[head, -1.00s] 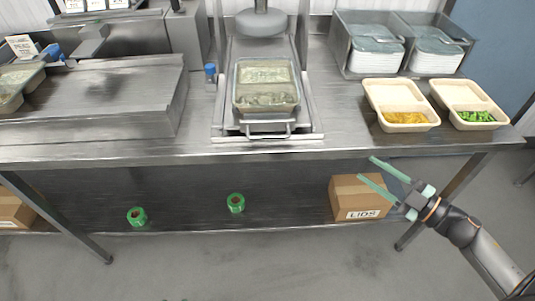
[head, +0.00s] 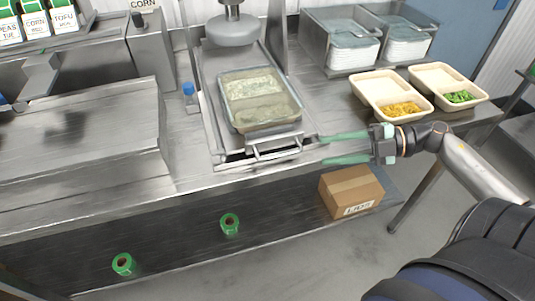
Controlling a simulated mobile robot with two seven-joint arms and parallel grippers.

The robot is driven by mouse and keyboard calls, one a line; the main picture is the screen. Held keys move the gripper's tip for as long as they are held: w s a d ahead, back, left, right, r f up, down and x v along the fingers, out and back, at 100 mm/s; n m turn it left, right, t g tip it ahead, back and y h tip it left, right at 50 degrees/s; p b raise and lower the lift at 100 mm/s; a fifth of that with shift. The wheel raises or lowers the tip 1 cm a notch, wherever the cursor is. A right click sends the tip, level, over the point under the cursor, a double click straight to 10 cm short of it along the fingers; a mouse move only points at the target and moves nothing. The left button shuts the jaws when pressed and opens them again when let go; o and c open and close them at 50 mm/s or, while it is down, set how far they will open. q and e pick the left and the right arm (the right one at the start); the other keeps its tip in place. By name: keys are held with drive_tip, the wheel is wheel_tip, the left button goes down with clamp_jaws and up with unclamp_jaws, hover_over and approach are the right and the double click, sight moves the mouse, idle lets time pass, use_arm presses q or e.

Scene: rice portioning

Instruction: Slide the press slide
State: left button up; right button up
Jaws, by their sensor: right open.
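The press slide (head: 236,160) is a metal tray with a front bar handle (head: 275,149), on the steel table under the round press head (head: 232,29). A clear container (head: 260,97) with pale contents sits on the slide. My right gripper (head: 322,150) is open and empty, its green fingers pointing left. Its fingertips are just to the right of the handle, and I cannot tell whether they touch it. My left gripper is out of view.
Two beige two-part trays (head: 377,84) (head: 431,73) with yellow and green food stand to the right. Metal bins (head: 320,56) are behind them. A blue-capped bottle (head: 189,95) stands left of the slide. A cardboard box (head: 350,187) and green tape rolls (head: 230,224) lie on the lower shelf.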

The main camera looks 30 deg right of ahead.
sight(286, 155)
drive_tip(key=x, duration=1.2)
drive_tip(key=shift+w, duration=0.1)
drive_tip(key=shift+c, duration=0.3)
clamp_jaws()
idle(0.8)
